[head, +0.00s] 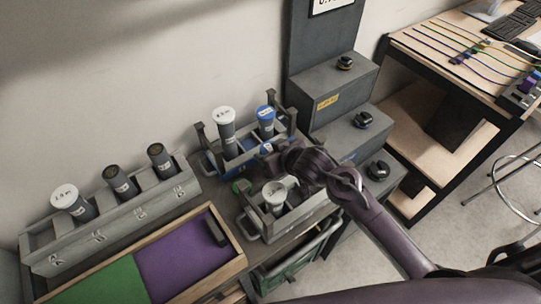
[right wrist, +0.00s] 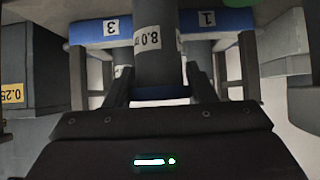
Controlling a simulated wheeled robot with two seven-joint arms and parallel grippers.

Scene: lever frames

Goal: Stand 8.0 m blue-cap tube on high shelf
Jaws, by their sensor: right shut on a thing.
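In the right wrist view, a grey tube (right wrist: 157,55) has a white label reading "8.0" and a blue band between my fingers. My right gripper (right wrist: 160,88) is shut on it, near the blue band. Blue rack edges labelled 3 and 1 flank it, upside down. In the head view my right gripper (head: 271,156) is over the near side of the blue rack (head: 213,163). A blue-capped tube (head: 265,124) and a white-capped tube (head: 226,125) stand there. My left gripper is out of view.
A grey rack (head: 288,226) in front holds a white-capped tube (head: 274,197). A long grey holder (head: 115,222) with several tubes stands left, behind a green and purple tray (head: 187,262). Stepped grey blocks (head: 335,89) with black knobs rise on the right.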

